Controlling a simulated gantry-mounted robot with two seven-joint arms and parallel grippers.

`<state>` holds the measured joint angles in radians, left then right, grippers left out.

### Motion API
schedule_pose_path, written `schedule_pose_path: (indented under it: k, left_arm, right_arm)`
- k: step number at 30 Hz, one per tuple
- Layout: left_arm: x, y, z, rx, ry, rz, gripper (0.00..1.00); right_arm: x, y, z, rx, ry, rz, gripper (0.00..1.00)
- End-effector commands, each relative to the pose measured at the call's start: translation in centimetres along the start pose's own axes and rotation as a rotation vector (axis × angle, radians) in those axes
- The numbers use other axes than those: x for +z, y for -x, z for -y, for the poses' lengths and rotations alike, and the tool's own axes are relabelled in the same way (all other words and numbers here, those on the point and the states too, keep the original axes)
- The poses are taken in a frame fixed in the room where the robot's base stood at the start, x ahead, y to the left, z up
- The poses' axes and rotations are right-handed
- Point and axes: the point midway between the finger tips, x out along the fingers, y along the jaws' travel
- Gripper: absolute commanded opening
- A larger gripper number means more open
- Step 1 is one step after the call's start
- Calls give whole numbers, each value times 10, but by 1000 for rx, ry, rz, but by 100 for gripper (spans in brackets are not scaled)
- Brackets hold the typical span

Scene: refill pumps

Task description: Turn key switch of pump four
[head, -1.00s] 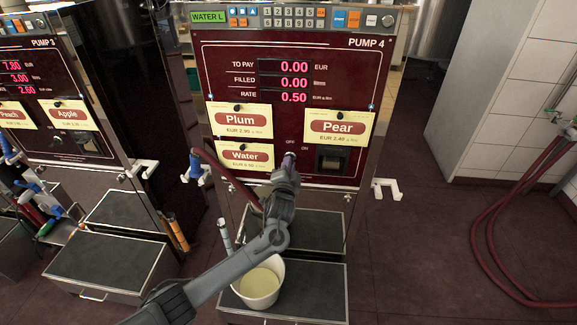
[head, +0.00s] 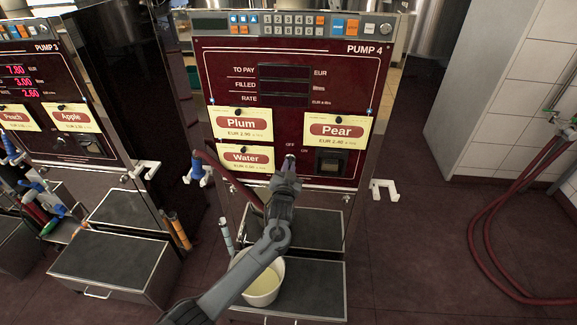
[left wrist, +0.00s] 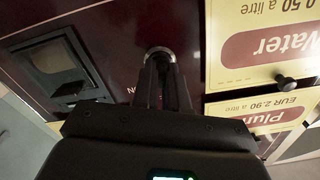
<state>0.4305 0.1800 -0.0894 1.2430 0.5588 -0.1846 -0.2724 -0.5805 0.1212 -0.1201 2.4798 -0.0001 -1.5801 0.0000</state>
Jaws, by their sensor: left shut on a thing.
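Pump four (head: 340,78) stands in the middle of the head view with a dark red front panel. Its TO PAY, FILLED and RATE displays (head: 284,86) are dark. The key switch (head: 290,157) sits low on the panel, by the OFF and ON marks. My left gripper (head: 289,167) is shut on it and hides most of it. In the left wrist view the switch's silver ring (left wrist: 159,52) shows at the tips of the closed fingers (left wrist: 161,68). The key itself is hidden. My right gripper is not in view.
A cream bucket (head: 262,287) stands on the step below pump four, partly behind my left arm. A blue-handled nozzle with a red hose (head: 197,168) hangs at the pump's left side. Pump three (head: 60,85) stands at the left.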

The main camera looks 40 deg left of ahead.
Motion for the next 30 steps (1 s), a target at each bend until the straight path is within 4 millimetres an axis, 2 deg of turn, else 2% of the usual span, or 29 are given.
schedule_pose_path:
  k: [6, 15, 30]
  left_arm:
    - [4, 1, -1, 1, 180, 9, 0]
    - [4, 0, -2, 2, 345, 10, 0]
    - [6, 0, -2, 1, 408, 12, 0]
  right_arm:
    - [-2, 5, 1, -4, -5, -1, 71]
    - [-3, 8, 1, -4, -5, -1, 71]
    - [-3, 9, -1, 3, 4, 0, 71]
